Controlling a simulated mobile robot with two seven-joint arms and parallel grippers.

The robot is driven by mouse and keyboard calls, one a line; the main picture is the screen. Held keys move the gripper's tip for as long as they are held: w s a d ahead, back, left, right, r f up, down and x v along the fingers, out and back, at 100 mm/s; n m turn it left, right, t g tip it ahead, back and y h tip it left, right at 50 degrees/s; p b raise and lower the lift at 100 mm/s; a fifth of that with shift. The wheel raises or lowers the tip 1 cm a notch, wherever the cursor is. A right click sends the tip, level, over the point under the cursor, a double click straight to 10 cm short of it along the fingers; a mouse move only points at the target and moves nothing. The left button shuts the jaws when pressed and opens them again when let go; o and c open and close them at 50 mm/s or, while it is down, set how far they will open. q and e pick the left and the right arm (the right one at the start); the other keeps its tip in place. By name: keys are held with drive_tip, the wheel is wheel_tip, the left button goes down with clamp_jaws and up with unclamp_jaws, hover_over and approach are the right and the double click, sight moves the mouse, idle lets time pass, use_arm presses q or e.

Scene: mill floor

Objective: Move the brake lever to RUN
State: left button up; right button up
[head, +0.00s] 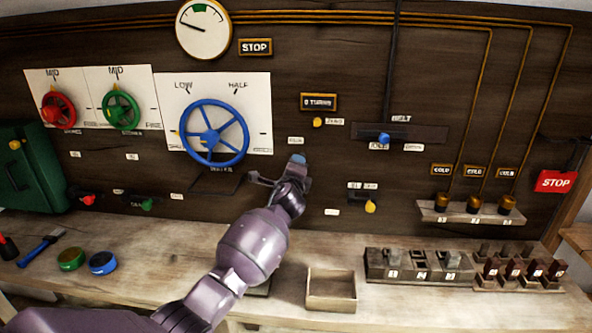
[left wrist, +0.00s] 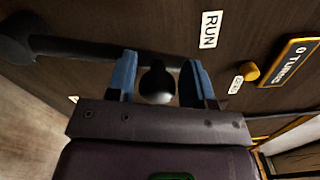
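The brake lever (left wrist: 75,47) shows in the left wrist view as a dark rod running from a round pivot at the left to behind my fingers. Its black knob (left wrist: 157,82) sits between the two blue fingertips of my left gripper (left wrist: 160,78). The fingers are apart, with a narrow gap seen beside the knob. A white RUN label (left wrist: 209,30) is on the board above the lever's knob end. In the head view my left gripper (head: 297,161) is at the board, right of the blue wheel, and my arm hides most of the lever. My right gripper is not in view.
The blue wheel (head: 214,133) stands close left of my gripper. A yellow knob (head: 317,122) is above right, under the 0 TURNS plate (head: 318,101). Another yellow knob (head: 370,206) is lower right. An open wooden tray (head: 331,303) sits on the bench below.

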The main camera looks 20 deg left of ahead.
use_arm(q)
drive_tip(key=shift+o, duration=0.8)
drive_tip(key=shift+f, duration=0.1)
drive_tip(key=shift+s+d, duration=0.15)
drive_tip(key=shift+s, duration=0.3)
drive_tip(key=v, duration=1)
